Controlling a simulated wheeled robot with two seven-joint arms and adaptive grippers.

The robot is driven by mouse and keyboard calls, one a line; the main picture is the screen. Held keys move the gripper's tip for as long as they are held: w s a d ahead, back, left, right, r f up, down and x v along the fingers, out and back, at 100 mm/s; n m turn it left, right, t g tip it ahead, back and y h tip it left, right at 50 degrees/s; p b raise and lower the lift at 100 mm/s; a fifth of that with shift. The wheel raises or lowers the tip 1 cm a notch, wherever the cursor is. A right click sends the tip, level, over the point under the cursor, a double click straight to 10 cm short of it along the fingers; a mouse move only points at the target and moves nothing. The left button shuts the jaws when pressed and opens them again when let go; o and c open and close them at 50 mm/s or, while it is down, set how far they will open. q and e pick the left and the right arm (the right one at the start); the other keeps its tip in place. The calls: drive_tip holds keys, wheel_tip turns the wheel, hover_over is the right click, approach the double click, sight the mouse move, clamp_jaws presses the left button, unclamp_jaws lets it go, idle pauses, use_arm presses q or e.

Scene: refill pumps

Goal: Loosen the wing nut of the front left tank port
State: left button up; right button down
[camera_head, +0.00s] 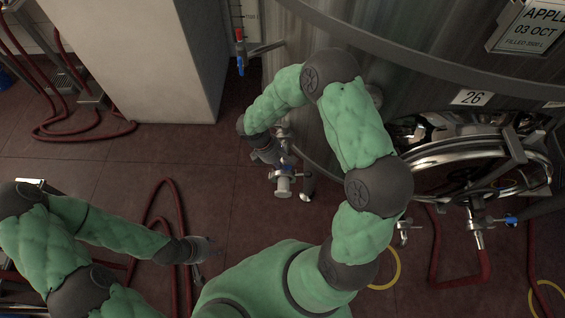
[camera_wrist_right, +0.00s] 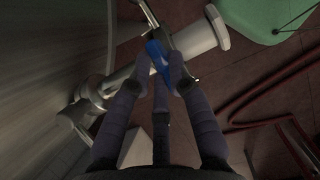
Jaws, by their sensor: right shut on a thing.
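The front left tank port (camera_head: 284,182) is a pale metal pipe fitting low on the steel tank. In the right wrist view the fitting (camera_wrist_right: 195,38) runs diagonally and ends in a round flange. My right gripper (camera_head: 277,158) is at this fitting; in its wrist view its fingers (camera_wrist_right: 158,72) close around a small blue piece (camera_wrist_right: 157,52) beside the pipe. I cannot tell whether the blue piece is the wing nut or a valve handle; the fingers partly hide it. My left gripper (camera_head: 208,249) hangs low above the floor, away from the tank, too small to judge its opening.
The large steel tank (camera_head: 430,45) with a round manway (camera_head: 460,165) fills the right side. Another valve with a hose (camera_head: 480,240) is below it. A white cabinet (camera_head: 150,60) stands at the back left. Red hoses (camera_head: 75,125) lie on the tiled floor.

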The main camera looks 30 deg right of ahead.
idle(0.3)
drive_tip(key=c, duration=1.1)
unclamp_jaws()
drive_tip(key=shift+c, duration=0.2)
drive_tip(key=v, duration=1.2)
drive_tip(key=shift+s+a+f, duration=0.15)
